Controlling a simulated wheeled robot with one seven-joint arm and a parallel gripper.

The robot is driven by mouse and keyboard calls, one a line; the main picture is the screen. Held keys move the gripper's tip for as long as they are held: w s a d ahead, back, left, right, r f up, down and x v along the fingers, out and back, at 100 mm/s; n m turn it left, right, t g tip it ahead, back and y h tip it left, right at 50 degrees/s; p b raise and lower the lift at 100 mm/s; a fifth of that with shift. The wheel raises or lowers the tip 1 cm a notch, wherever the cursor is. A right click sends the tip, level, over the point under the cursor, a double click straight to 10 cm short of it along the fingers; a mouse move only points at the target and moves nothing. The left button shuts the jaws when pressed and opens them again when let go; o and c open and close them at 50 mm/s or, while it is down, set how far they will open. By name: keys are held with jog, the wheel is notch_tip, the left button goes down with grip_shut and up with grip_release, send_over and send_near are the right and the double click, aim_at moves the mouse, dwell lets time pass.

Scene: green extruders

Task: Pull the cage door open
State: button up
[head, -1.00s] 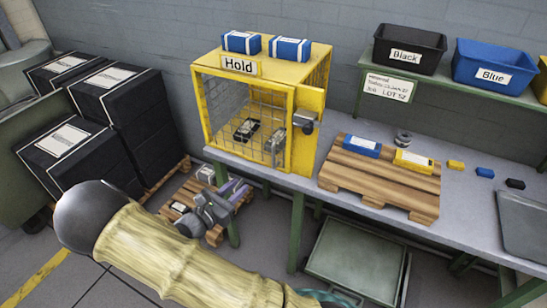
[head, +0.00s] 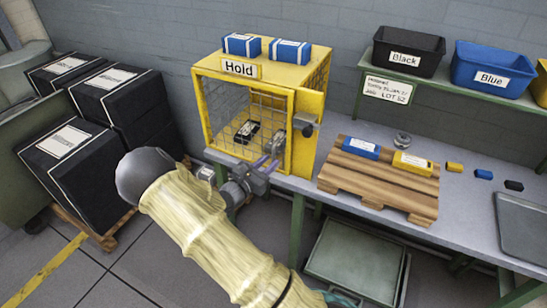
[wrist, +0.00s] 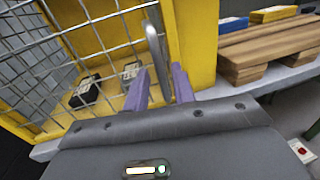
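The yellow cage (head: 310,103), labelled "Hold", stands on the left end of the workbench. Its wire-mesh door (head: 225,100) fills the front and appears closed. The door (wrist: 75,45) also shows in the wrist view, with a grey vertical bar handle (wrist: 155,45) at its right edge. My gripper (head: 272,155) is at the lower right of the door. In the wrist view, its purple fingers (wrist: 161,86) are apart, with the handle's lower end appearing between them. I cannot tell whether either finger touches it.
Dark packages (head: 246,131) lie inside the cage, and blue boxes (head: 290,53) sit on top. A dark latch (head: 306,124) is on the right post. A wooden pallet (head: 375,183) stands right of the cage.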

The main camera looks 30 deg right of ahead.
aim_at(274, 158)
jog(key=x, duration=0.3)
jog(key=shift+d, duration=0.1)
grip_shut()
